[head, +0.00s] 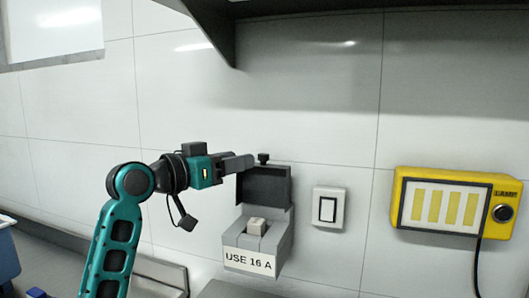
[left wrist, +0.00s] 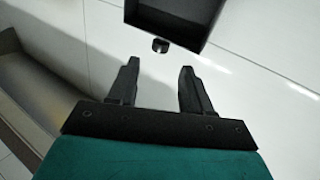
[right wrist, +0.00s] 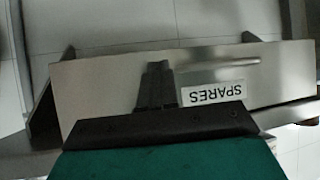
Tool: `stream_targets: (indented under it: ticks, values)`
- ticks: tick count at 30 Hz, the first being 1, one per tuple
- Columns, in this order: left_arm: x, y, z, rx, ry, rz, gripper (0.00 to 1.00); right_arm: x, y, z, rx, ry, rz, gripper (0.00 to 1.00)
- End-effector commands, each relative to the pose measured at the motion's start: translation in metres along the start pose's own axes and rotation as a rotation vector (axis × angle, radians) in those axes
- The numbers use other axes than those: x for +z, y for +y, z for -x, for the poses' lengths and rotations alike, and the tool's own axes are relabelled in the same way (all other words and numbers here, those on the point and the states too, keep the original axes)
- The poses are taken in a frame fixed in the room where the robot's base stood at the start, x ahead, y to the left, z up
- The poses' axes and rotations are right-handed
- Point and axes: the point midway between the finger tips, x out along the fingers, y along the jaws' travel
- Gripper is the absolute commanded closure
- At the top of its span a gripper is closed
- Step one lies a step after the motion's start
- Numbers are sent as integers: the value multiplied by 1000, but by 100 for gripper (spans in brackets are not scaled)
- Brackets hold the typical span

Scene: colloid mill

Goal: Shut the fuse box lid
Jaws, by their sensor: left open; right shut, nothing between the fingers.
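The fuse box (head: 255,240) is a grey box on the tiled wall, labelled "USE 16 A", with a pale fuse (head: 257,226) inside. Its dark lid (head: 264,186) stands raised, with a small black knob (head: 263,158) at its top edge. My left gripper (head: 250,162) is at the lid's upper left, close to the knob. In the left wrist view its fingers (left wrist: 158,75) are open and empty, with the knob (left wrist: 160,45) just beyond them and the dark lid (left wrist: 172,15) above. My right gripper (right wrist: 157,68) is shut and empty; it is outside the head view.
A white switch (head: 328,207) and a yellow unit (head: 455,202) with a hanging cable are on the wall to the right. A dark shelf (head: 320,8) overhangs above. A metal panel labelled "SPARES" (right wrist: 215,92) is in front of my right gripper.

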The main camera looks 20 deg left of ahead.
Motion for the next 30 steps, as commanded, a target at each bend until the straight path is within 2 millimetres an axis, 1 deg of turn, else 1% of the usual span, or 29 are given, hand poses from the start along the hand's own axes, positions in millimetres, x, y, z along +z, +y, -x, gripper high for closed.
stream_targets:
  ticks: [1, 6, 9, 12, 18, 25, 26, 30]
  values:
    - [-2, 2, -12, 4, 0, 4, 51, -3, 0, 2, 0, 0, -1, 100]
    - [-2, 1, -47, 3, 0, 3, 51, -7, 0, 5, 0, 0, -4, 100]
    - [-1, 1, -63, 2, -1, 1, 51, -9, -1, 6, 1, 0, -5, 100]
    - [-1, 1, -73, 2, 0, 1, 51, -10, -1, 7, 1, 0, -6, 100]
    - [0, 0, -83, 0, -1, -1, 51, -11, 0, 7, 2, 1, -5, 100]
    - [0, 0, -83, 0, -1, -1, 51, -13, 1, 6, 3, 5, -5, 100]
    - [0, 0, -83, 0, -1, -1, 52, -13, 1, 6, 4, 5, -5, 100]
    - [0, 0, -83, 0, -1, -1, 65, -13, 1, 6, 4, 6, -4, 100]
